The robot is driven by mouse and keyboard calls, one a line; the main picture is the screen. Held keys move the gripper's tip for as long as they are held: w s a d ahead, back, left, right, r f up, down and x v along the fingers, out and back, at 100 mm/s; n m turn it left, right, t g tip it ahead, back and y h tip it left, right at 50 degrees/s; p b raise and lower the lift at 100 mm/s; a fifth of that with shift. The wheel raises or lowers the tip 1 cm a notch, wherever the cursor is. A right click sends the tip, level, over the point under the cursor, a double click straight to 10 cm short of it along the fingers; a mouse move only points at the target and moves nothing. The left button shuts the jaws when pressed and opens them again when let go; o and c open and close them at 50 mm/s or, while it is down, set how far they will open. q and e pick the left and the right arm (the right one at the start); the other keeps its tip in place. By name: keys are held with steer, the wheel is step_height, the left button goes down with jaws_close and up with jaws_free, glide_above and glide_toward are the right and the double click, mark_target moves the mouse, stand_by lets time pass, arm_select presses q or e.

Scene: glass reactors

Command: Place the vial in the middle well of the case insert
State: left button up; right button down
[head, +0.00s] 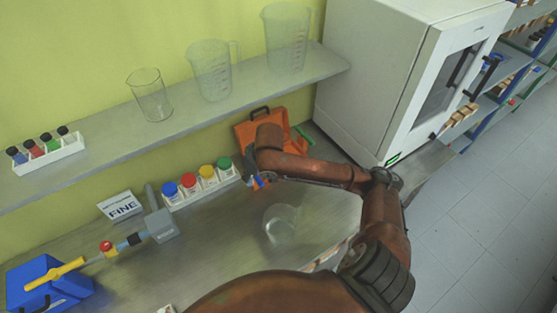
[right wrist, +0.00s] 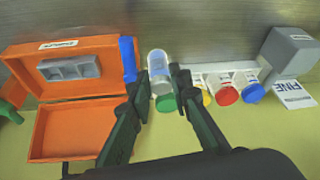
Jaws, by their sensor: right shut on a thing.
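In the right wrist view my right gripper (right wrist: 164,80) is shut on a clear vial (right wrist: 160,72) with a pale label. A green cap (right wrist: 166,103) shows at the lower end of it in that view. The open orange case (right wrist: 75,128) is to the left of the fingers, apart from the vial. Its grey insert (right wrist: 70,68) has a row of wells, which look empty. In the head view the case lid (head: 245,130) shows, but my right arm hides the insert and most of the grip. My left gripper is not in view.
A white rack (head: 200,184) holds vials with coloured caps left of the case; a green cap (head: 224,162) is at its right end. A beaker (head: 281,224) stands in front. A grey block (head: 162,225) and FINE sign (head: 121,207) are left. A white cabinet (head: 375,70) is right.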

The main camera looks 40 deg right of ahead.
steer(key=d+r+n+p, duration=0.1)
steer(key=d+p, duration=0.2)
steer(key=d, duration=0.6)
steer(key=w+d+f, duration=0.2)
steer(key=d+f, duration=0.1)
steer(key=f, duration=0.1)
steer(key=w+d+f+p, duration=0.1)
steer(key=w+d+f, duration=0.1)
steer(key=d+f, duration=0.2)
steer(key=w+d+f+p, duration=0.1)
steer(key=w+d+f, duration=0.2)
steer(key=d+f, duration=0.1)
steer(key=shift+f, duration=0.25)
steer(key=shift+f, duration=0.1)
steer(key=c, duration=1.8)
jaws_free()
steer(key=shift+o, duration=0.2)
